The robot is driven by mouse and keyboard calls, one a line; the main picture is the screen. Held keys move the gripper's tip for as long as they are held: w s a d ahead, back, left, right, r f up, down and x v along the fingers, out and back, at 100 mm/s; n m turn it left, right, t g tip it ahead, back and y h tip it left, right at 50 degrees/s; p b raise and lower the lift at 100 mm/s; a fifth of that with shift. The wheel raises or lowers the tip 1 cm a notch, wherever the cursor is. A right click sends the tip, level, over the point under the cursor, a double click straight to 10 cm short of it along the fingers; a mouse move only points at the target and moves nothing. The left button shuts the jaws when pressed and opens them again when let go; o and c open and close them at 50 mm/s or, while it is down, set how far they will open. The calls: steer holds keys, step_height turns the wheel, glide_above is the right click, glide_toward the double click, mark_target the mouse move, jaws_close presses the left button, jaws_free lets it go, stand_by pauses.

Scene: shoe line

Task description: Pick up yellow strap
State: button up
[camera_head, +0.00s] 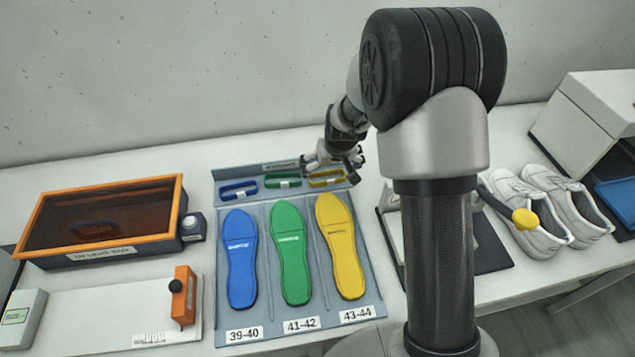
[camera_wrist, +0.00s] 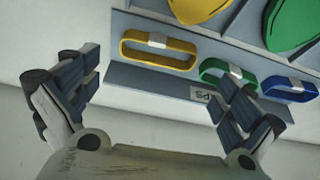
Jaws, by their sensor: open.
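The yellow strap (camera_head: 326,179) is a flat loop with a pale clasp, lying in the back right slot of the blue-grey tray (camera_head: 375,296). In the wrist view the yellow strap (camera_wrist: 130,56) lies ahead of the fingers, between them and toward the top. My gripper (camera_head: 345,172) is above the back right of the tray, near the yellow strap. In the wrist view my gripper (camera_wrist: 157,85) has its fingers wide apart with nothing between the tips. A green strap (camera_head: 283,182) and a blue strap (camera_head: 238,190) lie left of the yellow one.
Blue (camera_head: 239,262), green (camera_head: 290,255) and yellow (camera_head: 341,250) insoles lie in front of the straps. An orange-rimmed box (camera_head: 100,252) stands to the left. White shoes (camera_head: 545,212) stand to the right. A wall (camera_head: 180,70) rises behind the table.

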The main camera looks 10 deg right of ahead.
mark_target(326, 179)
steer(key=b+x, duration=0.2)
steer(key=x, duration=0.4)
steer(key=shift+d+f, duration=0.1)
steer(key=shift+f, duration=0.3)
steer(key=shift+r, duration=0.1)
steer(key=shift+c, duration=0.6)
steer(key=c, duration=0.6)
steer(key=shift+r, duration=0.1)
